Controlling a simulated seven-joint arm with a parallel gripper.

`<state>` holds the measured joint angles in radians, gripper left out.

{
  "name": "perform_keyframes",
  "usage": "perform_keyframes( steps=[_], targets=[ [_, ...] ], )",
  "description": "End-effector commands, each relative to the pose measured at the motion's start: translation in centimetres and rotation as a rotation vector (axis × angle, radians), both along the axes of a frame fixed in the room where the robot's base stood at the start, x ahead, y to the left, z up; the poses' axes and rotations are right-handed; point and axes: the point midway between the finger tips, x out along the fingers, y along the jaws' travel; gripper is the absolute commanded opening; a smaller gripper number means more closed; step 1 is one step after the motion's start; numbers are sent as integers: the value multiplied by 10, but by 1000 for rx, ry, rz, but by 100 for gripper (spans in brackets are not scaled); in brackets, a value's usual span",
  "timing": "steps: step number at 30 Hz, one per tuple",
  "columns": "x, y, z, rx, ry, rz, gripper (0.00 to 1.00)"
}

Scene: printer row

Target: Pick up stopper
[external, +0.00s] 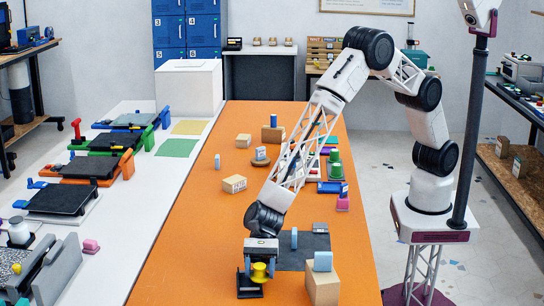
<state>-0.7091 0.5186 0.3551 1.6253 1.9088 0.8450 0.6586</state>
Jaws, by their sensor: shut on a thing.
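My gripper (260,266) points down at the near end of the orange table. It is shut on a small yellow spool-shaped piece (259,273), which I take to be the stopper. The yellow piece sits between the fingers, just above or on a black bracket-like base (249,292); I cannot tell if they touch. The gripper body hides part of the piece's top.
Right of my gripper stands a cardboard box (322,286) with a light blue piece (323,261) on top. Behind it lies a dark mat (302,262) holding small items. A carton (233,184) sits farther back. The orange table (190,262) is clear to the left.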

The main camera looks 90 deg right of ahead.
Motion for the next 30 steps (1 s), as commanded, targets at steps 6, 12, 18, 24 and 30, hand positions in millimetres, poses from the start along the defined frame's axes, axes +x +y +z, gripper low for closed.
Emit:
perform_keyframes(
  steps=[6, 12, 18, 24, 30],
  targets=[
    [0, 0, 8, 1, 0, 0, 30],
    [0, 0, 26, 1, -2, 1, 30],
    [-10, -11, 37, 0, 1, 0, 30],
    [-30, -32, 39, 0, 1, 0, 30],
    [-52, -56, 43, 0, 0, 0, 30]
  ],
)
